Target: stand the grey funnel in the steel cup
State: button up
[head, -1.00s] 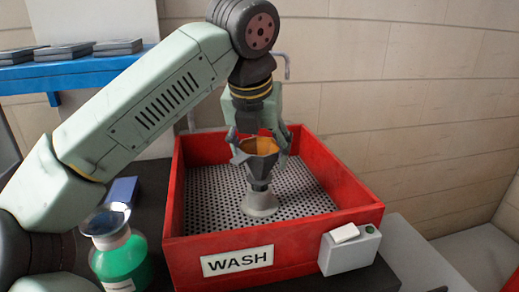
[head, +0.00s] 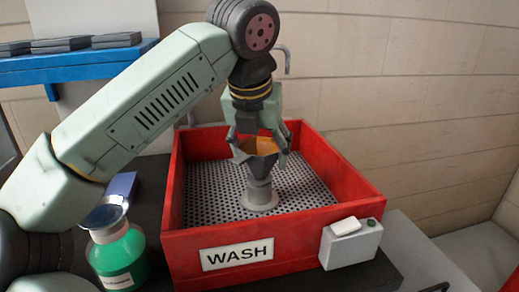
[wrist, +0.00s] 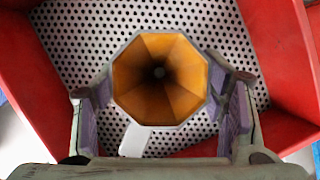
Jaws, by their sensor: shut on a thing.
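The grey funnel (head: 259,163) is eight-sided with an orange inside. It stands upright, wide end up, between the fingers of my gripper (head: 259,144), which is shut on it. In the wrist view I look straight down into the funnel (wrist: 160,80), with a finger at each side. Directly below it in the red tray, a grey cylinder with a flared foot, seemingly the steel cup (head: 260,199), stands on the perforated floor. The funnel's lower end is in line with the top of the cup. I cannot tell whether the spout is inside. The wrist view hides the cup.
The red WASH tray (head: 185,245) has raised walls around the funnel and cup. A switch box (head: 350,246) is at its front right. A green bottle (head: 119,262) with a silver top stands left of it. A blue shelf (head: 75,68) is at the back left.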

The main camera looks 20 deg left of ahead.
aim_at(257, 176)
jog(key=shift+f, duration=0.25)
jog(key=o, duration=1.2)
jog(key=v, duration=0.4)
jog(key=shift+r, duration=0.25)
jog(key=s+d, duration=0.1)
jog(key=s, duration=1.1)
jog(key=shift+s+d+r, duration=0.15)
jog(key=shift+d+r, duration=0.1)
jog(key=shift+d, duration=0.05)
